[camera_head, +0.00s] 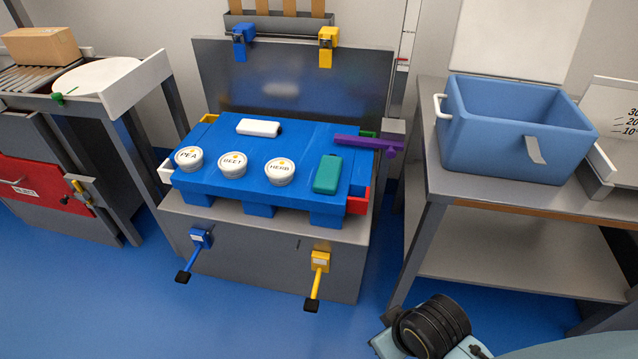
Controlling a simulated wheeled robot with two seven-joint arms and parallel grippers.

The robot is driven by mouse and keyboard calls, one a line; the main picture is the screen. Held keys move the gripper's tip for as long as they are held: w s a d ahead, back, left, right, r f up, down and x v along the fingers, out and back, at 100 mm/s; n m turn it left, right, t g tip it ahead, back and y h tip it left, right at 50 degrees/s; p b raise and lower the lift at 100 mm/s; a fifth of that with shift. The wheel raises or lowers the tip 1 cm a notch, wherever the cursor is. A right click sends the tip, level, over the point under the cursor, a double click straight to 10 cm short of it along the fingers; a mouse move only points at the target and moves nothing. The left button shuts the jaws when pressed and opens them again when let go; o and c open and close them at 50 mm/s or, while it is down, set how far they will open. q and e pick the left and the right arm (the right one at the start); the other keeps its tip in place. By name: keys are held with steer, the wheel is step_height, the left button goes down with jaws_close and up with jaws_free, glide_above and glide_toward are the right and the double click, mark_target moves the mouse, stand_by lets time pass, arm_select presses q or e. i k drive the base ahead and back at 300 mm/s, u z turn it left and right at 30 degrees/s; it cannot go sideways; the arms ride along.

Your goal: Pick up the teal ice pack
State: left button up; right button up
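The teal ice pack (327,174) lies on the right part of the blue pallet-like platform (310,141), near its front right corner. It sits to the right of the tub labelled HERB (280,171), with a small gap between them. Nothing covers it. Neither of my grippers shows in the head view. A part of my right arm shows at the bottom right, well away from the ice pack.
Tubs labelled BEET (233,165) and PEA (188,159) and a white block (258,127) share the platform. A purple bar (366,142) juts over its right edge. A blue bin (513,129) stands on the right table. Blue (191,255) and yellow (316,280) levers project in front.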

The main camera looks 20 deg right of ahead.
mark_target(328, 174)
steer(key=u, duration=0.45)
steer(key=k, duration=1.05)
steer(key=u, duration=0.8)
steer(key=i, duration=1.6)
steer(key=z, duration=1.35)
steer(key=i, duration=0.9)
steer(key=z, duration=0.9)
